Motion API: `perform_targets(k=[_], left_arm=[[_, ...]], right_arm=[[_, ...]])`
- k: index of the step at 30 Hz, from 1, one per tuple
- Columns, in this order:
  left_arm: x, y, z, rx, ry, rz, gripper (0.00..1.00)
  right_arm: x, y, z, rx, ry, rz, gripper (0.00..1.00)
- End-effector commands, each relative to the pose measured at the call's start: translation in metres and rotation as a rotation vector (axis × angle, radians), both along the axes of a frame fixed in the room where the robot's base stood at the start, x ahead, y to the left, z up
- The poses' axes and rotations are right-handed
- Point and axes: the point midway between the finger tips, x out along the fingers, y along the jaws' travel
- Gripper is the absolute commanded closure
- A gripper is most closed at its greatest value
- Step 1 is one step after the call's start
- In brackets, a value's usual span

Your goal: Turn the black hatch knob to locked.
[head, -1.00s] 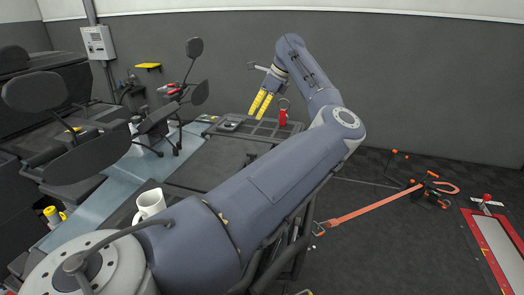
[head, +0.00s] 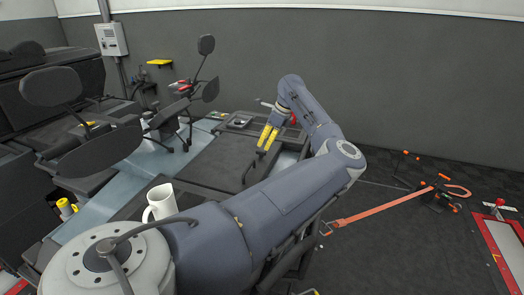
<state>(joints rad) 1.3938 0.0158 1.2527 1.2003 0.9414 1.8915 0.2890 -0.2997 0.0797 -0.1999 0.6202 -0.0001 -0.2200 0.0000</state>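I cannot make out the black hatch knob for certain. A small dark upright piece (head: 248,169) stands on the dark flat deck (head: 205,164) of the rig, too small to identify. My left gripper (head: 264,149) has yellow fingers pointing down over the deck's right part, close to that piece. A narrow gap shows between the fingers, with nothing seen in it. Whether the fingertips touch anything is unclear. My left arm crosses the middle and hides the rig's near right side. My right gripper is not in view.
A white mug (head: 161,202) stands close beside my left arm. Mirrors on stalks (head: 206,44) and dark seats (head: 60,85) fill the left. An orange strap (head: 380,208) and a red-framed plate (head: 500,245) lie on the right floor, with open floor between.

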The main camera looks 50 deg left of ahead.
Motion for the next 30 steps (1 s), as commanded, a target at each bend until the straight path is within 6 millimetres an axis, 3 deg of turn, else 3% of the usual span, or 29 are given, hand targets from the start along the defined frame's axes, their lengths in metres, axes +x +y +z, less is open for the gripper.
perform_targets(k=[3, 12, 27, 30], left_arm=[[-0.004, 0.006, -0.017, 0.000, 0.002, 0.001, 0.65], [-0.009, 0.016, -0.042, 0.001, 0.000, 0.000, 0.65], [-0.010, 0.018, -0.047, 0.001, 0.000, 0.000, 0.65], [-0.010, 0.018, -0.047, 0.001, 0.000, 0.000, 0.77]], right_arm=[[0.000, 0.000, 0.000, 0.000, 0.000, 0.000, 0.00], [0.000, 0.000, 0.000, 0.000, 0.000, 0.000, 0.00], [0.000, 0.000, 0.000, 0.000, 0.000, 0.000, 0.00], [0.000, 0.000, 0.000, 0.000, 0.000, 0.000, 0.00]])
